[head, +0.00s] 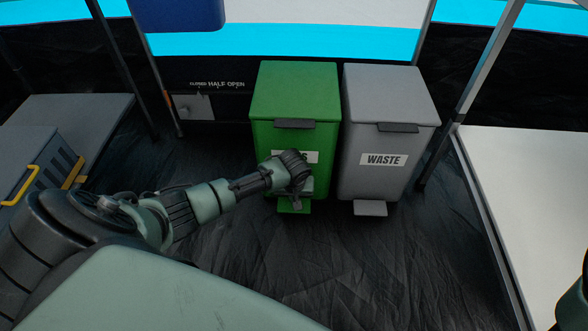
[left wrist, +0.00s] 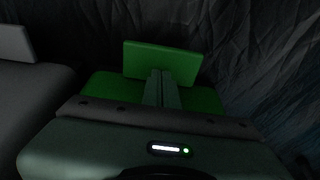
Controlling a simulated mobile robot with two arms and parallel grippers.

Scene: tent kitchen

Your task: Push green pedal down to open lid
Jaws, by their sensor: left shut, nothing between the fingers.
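The green bin (head: 293,90) stands upright at the back middle, its lid flat and closed. Its green pedal (head: 283,206) juts out at the bottom front. My left gripper (head: 296,202) points down in front of the bin, just over the pedal, and partly hides the bin's label. In the left wrist view the pedal (left wrist: 160,54) is a flat green plate, and the shut, empty fingers (left wrist: 161,76) overlap its near edge. I cannot tell whether they touch it. My right gripper is out of view.
A grey bin (head: 385,110) labelled WASTE stands close on the right, with its own grey pedal (head: 370,208). A white table (head: 530,190) is at the right and a grey crate (head: 35,165) with yellow handles at the left. The dark floor in front is clear.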

